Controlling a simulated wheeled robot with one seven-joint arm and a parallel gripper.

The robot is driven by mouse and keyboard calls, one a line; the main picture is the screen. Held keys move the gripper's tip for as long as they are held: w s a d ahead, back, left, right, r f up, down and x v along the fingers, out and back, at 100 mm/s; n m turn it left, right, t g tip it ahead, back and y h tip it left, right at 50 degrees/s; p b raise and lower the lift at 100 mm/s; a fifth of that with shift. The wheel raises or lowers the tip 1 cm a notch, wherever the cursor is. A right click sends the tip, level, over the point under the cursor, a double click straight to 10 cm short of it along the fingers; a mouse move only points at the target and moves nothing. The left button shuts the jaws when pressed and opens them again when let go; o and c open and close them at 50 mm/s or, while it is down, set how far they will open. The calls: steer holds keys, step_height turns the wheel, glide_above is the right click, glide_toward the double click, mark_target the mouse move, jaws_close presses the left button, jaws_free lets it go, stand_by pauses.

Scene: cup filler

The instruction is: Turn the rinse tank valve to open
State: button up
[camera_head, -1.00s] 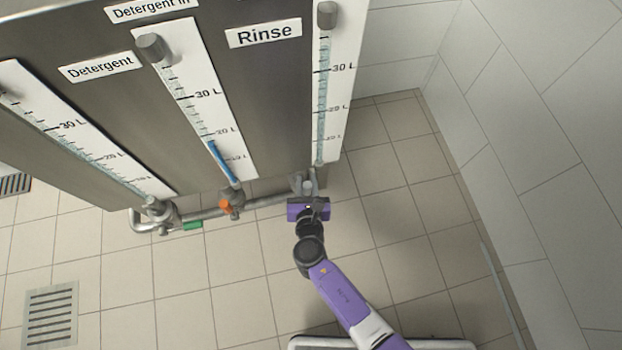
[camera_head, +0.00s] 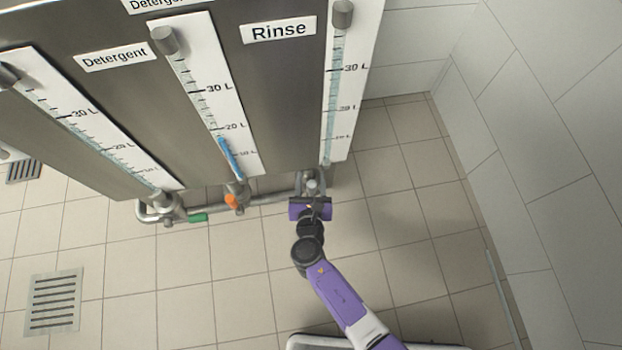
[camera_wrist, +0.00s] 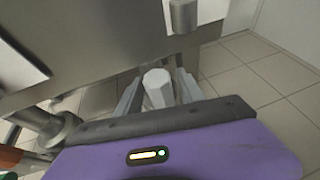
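The rinse valve's pale grey faceted knob (camera_wrist: 158,88) shows in the wrist view. It also shows small in the head view (camera_head: 312,185), at the right end of the pipe below the right-hand gauge. My gripper (camera_wrist: 157,90) is open, with one finger on each side of the knob. Narrow gaps seem to show between knob and fingers; contact at the tips cannot be told. In the head view my purple gripper (camera_head: 311,188) is at the pipe's right end. It partly hides the valve, and the valve's lever colour and angle are not visible.
The steel tank cabinet (camera_head: 110,110) stands above, with a "Rinse" label (camera_head: 278,30) and a right gauge (camera_head: 345,100). Along the pipe (camera_head: 265,199) to the left are an orange valve handle (camera_head: 232,201) and a green one (camera_head: 198,217). Tiled floor (camera_head: 400,230) is free at right.

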mark_target(311, 192)
steer(key=p+v, duration=0.3)
steer(key=v, duration=0.3)
steer(key=shift+s+r, duration=0.15)
steer(key=shift+r, duration=0.1)
steer(key=shift+s+r, duration=0.15)
steer(key=shift+s, duration=0.5)
steer(key=shift+d, duration=0.1)
